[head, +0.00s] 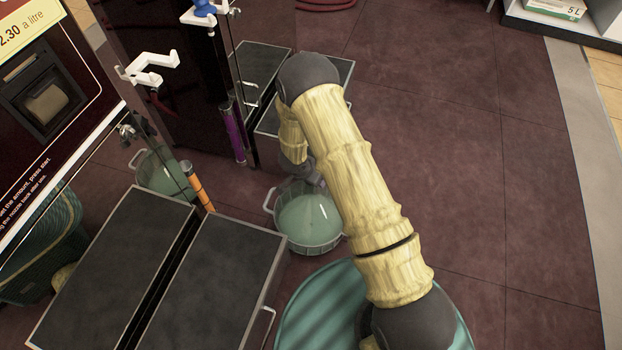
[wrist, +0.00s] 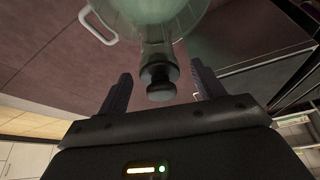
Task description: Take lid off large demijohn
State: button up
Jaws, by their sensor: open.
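The large demijohn is a pale green glass vessel (head: 308,222) with a white handle, standing on the floor below my arm in the head view. In the wrist view its body (wrist: 150,12) is at the top of the picture, with the neck pointing down at me. A dark round lid (wrist: 158,84) sits on the neck. My gripper (wrist: 161,70) is open, with one finger on each side of the neck and lid and a gap on both sides. In the head view my arm hides the lid and most of the gripper.
Dark flat platforms (head: 215,285) stand at front left, and more stand behind the demijohn (head: 258,65). A glossy pump panel with white hooks (head: 150,68) rises at left. A similar green vessel (head: 165,172) shows there, perhaps a reflection. The floor at right is clear.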

jog(key=c, duration=1.1)
jog(key=shift+o, duration=0.2)
jog(key=shift+r, duration=0.1)
notch_tip(320, 180, up, 10)
jog(key=p, duration=0.6)
